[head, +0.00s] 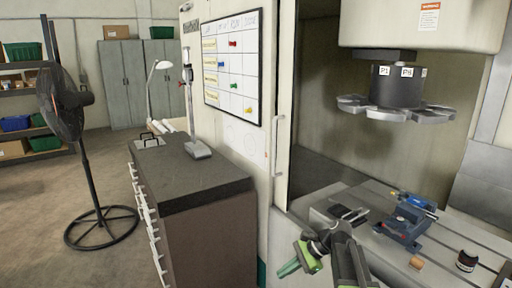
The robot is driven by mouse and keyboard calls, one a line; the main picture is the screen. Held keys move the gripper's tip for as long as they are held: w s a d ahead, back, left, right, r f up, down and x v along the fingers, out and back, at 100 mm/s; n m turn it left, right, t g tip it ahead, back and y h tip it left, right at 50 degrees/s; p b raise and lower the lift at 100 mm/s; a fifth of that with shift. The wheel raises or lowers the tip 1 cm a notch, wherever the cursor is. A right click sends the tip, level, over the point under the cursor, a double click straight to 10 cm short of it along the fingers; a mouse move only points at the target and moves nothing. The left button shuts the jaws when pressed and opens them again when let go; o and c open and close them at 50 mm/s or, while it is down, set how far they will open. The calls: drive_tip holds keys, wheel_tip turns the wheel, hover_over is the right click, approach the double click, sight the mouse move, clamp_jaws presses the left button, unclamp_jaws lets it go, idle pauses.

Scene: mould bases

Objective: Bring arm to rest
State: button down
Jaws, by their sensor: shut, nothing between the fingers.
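My arm rises from the bottom edge of the head view, right of centre, in grey and black with green parts. It is folded, and its end hangs down and to the left. My gripper (289,268) is at that end, small in the picture, shut and empty. It is in front of the machine's left front corner, to the right of the dark-topped cabinet, and appears clear of both.
The machine bed (440,245) carries a blue vise (402,228), a black flat item (348,214), a dark jar (467,260) and a small orange-brown piece (416,263). A tool carousel (398,92) hangs above. The drawer cabinet (205,235) stands left. Open floor lies further left, past a fan (66,105).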

drive_tip(key=s+a+f+n+h, duration=0.2)
drive_tip(key=s+f+n+h, duration=0.2)
drive_tip(key=s+n, duration=0.3)
drive_tip(key=s+d+f+n+h, duration=0.2)
drive_tip(key=d+n+h, duration=0.3)
drive_tip(key=d, duration=0.4)
drive_tip(key=shift+s+n, duration=0.65)
drive_tip(key=shift+n, duration=0.15)
